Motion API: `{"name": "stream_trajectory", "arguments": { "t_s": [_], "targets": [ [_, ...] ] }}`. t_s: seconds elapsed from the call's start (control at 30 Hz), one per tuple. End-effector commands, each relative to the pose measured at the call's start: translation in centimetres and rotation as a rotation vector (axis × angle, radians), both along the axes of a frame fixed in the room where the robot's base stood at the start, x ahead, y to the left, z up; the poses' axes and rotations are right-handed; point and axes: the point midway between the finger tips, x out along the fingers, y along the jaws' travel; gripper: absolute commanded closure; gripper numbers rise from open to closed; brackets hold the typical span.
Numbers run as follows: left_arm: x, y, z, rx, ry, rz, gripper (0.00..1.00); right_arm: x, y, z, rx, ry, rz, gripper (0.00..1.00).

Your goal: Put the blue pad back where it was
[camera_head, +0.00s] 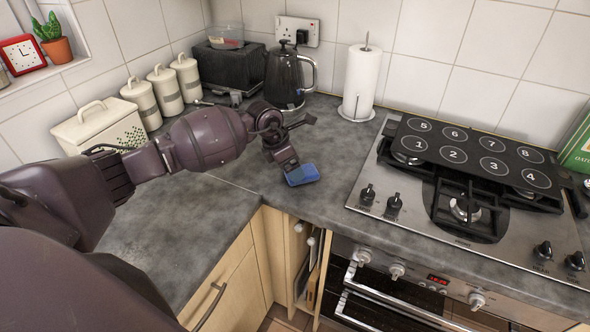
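The blue pad (301,174) lies on, or just above, the grey worktop near the inner corner, left of the hob. My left arm reaches in from the left, and my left gripper (291,164) points down at the pad's back left edge. Its tip overlaps the pad in the view. I cannot tell whether the fingers are closed on it. A black board (474,154) with numbered white circles, 1 to 8, lies across the back of the hob; the circles I see are empty. My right gripper is not in view.
A paper towel roll (361,83), a black kettle (285,79) and a black toaster (231,67) stand at the back. White canisters (165,91) and a bread bin (101,130) line the left wall. The worktop (333,195) around the pad is clear. The hob (408,209) lies right.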

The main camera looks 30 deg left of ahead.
Motion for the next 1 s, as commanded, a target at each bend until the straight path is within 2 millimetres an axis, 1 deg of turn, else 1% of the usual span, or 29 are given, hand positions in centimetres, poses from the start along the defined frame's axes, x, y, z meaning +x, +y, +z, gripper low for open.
{"name": "stream_trajectory", "arguments": {
  "t_s": [0.03, 0.2, 0.4, 0.6, 1.0],
  "targets": [
    [-0.3, 0.4, 1.0, 0.003, -0.003, 0.0, 0.12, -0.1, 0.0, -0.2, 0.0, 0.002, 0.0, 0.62],
    [-1.2, 1.2, 4.1, 0.003, -0.004, -0.001, 0.12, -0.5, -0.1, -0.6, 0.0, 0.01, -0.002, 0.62],
    [-2.1, 1.9, 6.8, 0.002, -0.001, 0.0, 0.12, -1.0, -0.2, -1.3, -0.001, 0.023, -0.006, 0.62],
    [-2.5, 2.2, 8.0, 0.0, 0.0, -0.001, 0.12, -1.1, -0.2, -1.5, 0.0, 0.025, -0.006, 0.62],
    [-2.5, 2.2, 8.1, 0.0, 0.0, 0.0, 0.12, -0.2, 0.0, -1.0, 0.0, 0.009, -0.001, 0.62]
  ]
}}
